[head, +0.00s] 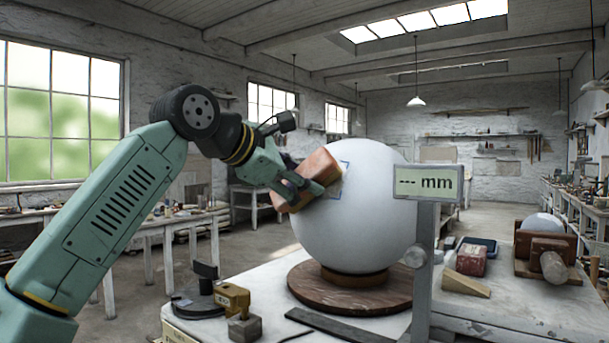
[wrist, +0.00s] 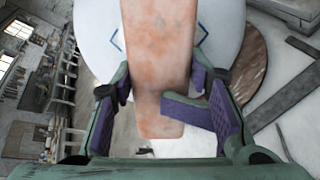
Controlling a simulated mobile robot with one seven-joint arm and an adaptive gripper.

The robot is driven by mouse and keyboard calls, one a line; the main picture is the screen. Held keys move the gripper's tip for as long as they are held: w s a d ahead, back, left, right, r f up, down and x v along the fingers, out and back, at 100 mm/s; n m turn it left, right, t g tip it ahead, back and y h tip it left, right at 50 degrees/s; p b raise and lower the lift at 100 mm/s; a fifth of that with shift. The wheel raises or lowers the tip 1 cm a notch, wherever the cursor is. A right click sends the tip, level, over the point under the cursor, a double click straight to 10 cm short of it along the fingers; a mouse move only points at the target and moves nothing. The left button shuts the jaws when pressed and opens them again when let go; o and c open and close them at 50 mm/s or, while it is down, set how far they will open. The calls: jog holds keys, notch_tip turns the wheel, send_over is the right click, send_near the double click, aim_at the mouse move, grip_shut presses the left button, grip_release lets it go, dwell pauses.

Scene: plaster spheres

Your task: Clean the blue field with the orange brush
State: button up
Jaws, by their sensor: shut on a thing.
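My gripper (head: 304,190) is shut on the orange brush (head: 322,164), a block-like orange-brown piece. In the wrist view the brush (wrist: 160,50) lies between the purple-padded fingers and runs up over the sphere. The large white sphere (head: 375,220) rests on a round brown wooden base (head: 300,284). The blue field (head: 347,172) shows as a thin blue outline with a greyish patch on the sphere's upper left side; the brush hides part of it. Blue corner marks show on both sides of the brush in the wrist view. I cannot tell whether the brush touches the sphere.
A display reading "--- mm" (head: 427,182) stands on a post at the sphere's right front. A yellow block (head: 232,298) and a dark stand (head: 205,285) are at the table's left. A wooden wedge (head: 466,284), a red box (head: 471,260) and a wooden vise-like holder (head: 545,250) are at right.

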aim_at(310, 166)
jog(key=shift+w+a+f, duration=0.2)
jog(key=shift+a+f, duration=0.3)
jog(key=shift+a, duration=0.1)
jog(key=shift+s+d+r, duration=0.3)
jog(key=shift+d+r, duration=0.45)
jog(key=shift+d, duration=0.1)
jog(key=shift+s+d+r, duration=0.3)
jog(key=shift+d+r, duration=0.45)
jog(key=shift+d, duration=0.05)
jog(key=shift+s+a+f, duration=0.1)
jog(key=shift+a+f, duration=0.15)
jog(key=shift+a, duration=0.4)
jog(key=shift+s+a+f, duration=0.1)
jog(key=shift+a+f, duration=0.15)
jog(key=shift+a, duration=0.4)
jog(key=shift+v, duration=1.2)
